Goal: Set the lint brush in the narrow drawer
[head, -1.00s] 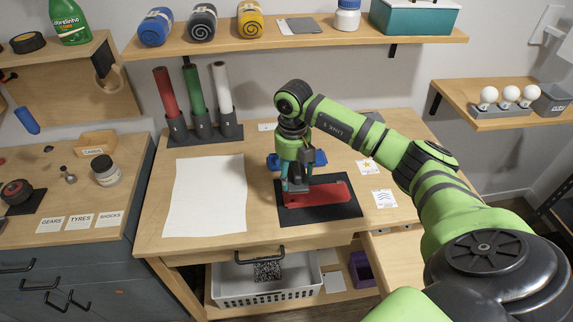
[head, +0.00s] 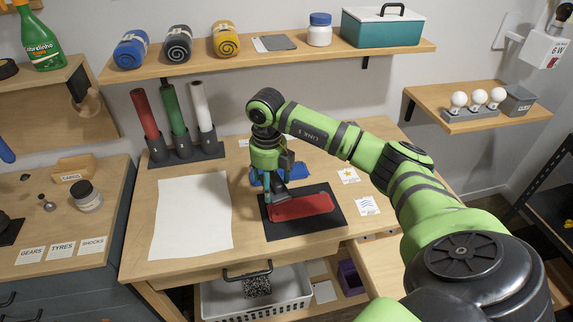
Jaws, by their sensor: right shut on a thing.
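My right gripper (head: 265,196) points down at the left end of the black mat (head: 329,228) on the workbench. It is shut on a small dark grey thing (head: 279,194), which I take to be the lint brush, though the fingers hide much of it. It is beside the left end of a red flat part (head: 303,207) lying on the mat; I cannot tell whether they touch. A pale wooden drawer (head: 380,268), which looks like the narrow drawer, stands out open at the bench's right front, partly behind my right arm. My left gripper is not in view.
A blue object (head: 262,179) sits behind the gripper. A white sheet (head: 190,220) covers the bench's left. Red, green and white rolls stand in a rack (head: 185,155) at the back. A black handle (head: 247,272) marks the front drawer. A white basket (head: 215,300) sits below.

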